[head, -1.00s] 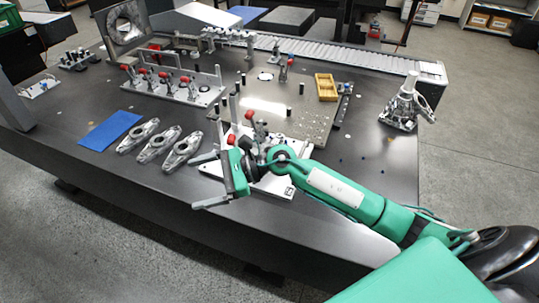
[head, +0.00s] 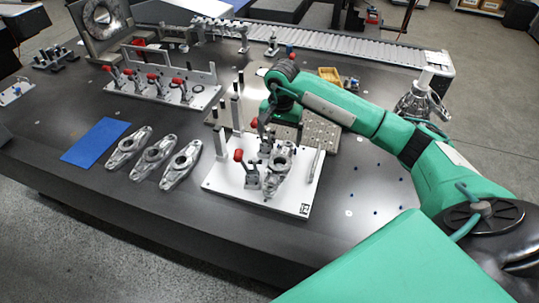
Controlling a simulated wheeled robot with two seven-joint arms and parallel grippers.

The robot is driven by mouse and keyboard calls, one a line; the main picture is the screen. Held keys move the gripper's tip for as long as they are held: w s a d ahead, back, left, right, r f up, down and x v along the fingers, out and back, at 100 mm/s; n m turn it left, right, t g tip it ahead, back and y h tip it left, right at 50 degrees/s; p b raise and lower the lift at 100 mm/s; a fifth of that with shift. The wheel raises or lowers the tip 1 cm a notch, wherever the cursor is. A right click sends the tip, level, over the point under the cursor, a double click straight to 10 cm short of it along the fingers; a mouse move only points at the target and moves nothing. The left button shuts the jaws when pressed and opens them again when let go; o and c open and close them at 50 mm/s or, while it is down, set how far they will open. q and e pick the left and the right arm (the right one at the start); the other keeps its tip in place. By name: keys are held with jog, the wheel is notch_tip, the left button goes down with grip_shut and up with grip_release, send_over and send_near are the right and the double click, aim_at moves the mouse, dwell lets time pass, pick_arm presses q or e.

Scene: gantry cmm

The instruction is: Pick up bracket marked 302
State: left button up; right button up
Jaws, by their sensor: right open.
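Three grey metal brackets lie in a row on the dark table: a left one (head: 125,150), a middle one (head: 151,161) and a right one (head: 179,168). A similar grey part (head: 279,172) sits on the white fixture plate (head: 228,178) among clamps. No number is readable on any of them, so I cannot tell which is 302. My right gripper (head: 266,128) is over the back of the white plate, open, partly hidden by its own wrist and small in view. I see no bracket in it. My left gripper is not in view.
A blue mat (head: 95,142) lies left of the brackets. A clamp fixture with red handles (head: 165,87) stands behind them. Upright posts (head: 237,110) rise by the white plate. A yellow tray (head: 330,75) and a roller conveyor (head: 330,46) are at the back.

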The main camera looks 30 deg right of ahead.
jog(key=f, duration=0.2)
jog(key=p, duration=0.1)
send_over(280, 165)
jog(key=f, duration=0.3)
jog(key=s+f, duration=0.1)
jog(key=shift+a+f, duration=0.15)
jog(key=shift+a, duration=0.25)
jog(key=shift+w+d+f+p, duration=0.15)
jog(key=shift+f+p, duration=0.3)
jog(key=shift+f, duration=1)
jog(key=f, duration=0.1)
jog(key=f+p, duration=0.1)
jog(key=f, duration=0.1)
jog(key=shift+w+d+f, duration=0.15)
jog(key=shift+w+f, duration=0.1)
jog(key=shift+w, duration=0.1)
jog(key=shift+f, duration=0.2)
jog(key=shift+c, duration=0.4)
jog(key=c, duration=1.4)
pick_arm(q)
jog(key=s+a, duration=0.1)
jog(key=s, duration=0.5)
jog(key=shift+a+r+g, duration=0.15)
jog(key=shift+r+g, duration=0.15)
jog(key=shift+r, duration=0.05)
pick_arm(e)
jog(key=shift+o, duration=0.2)
